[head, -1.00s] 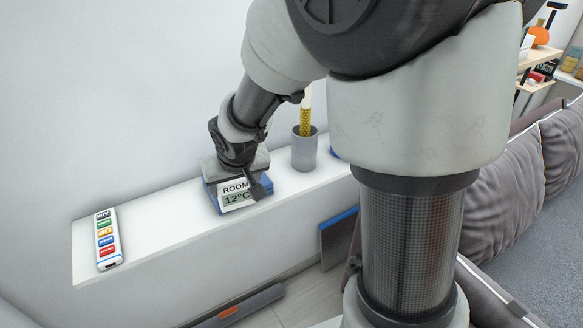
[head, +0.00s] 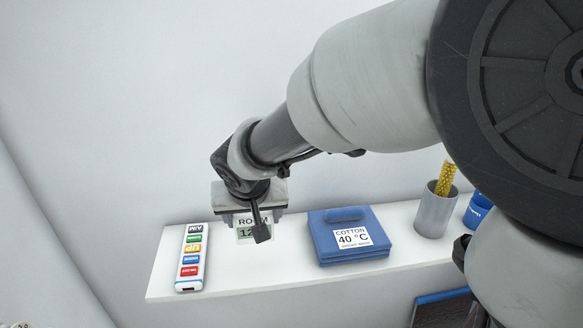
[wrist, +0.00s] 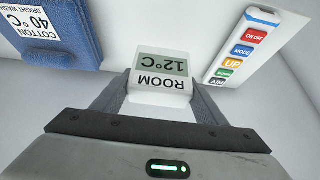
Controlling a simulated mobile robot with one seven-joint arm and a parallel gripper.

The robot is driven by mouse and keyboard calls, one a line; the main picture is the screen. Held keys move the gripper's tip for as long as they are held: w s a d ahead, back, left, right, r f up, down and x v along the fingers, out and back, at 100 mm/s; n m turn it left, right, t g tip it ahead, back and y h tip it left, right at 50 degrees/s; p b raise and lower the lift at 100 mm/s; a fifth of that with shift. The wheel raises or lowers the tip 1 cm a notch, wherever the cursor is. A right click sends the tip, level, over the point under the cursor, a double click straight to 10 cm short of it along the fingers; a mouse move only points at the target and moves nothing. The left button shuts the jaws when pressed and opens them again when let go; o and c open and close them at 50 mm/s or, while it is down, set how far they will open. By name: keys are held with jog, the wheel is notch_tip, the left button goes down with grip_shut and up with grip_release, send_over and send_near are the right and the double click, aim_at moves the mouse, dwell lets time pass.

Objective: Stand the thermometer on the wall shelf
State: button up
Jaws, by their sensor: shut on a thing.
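The thermometer (head: 247,229), a small white block with a grey display reading ROOM 12°C, is between the fingers of my gripper (head: 249,213). The wrist view also shows the thermometer (wrist: 160,72) held between both fingers, its print upside down there. My gripper is shut on it. In the head view it is over the white wall shelf (head: 300,280), in the gap between a remote and a folded blue cloth. Part of its face is hidden by a dark part of my wrist. I cannot tell whether its base touches the shelf.
A white remote (head: 191,258) with coloured buttons lies left of the thermometer. A blue cloth (head: 320,246) labelled COTTON 40°C lies to its right. A grey cup (head: 435,212) holding a yellow patterned object stands farther right, beside a blue item (head: 478,208).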

notch_tip(320, 180, down, 5)
jog(key=shift+f+b, duration=0.1)
jog(key=shift+b, duration=0.55)
jog(key=shift+f, duration=0.15)
jog(key=o, duration=1.1)
jog(key=shift+o, duration=0.2)
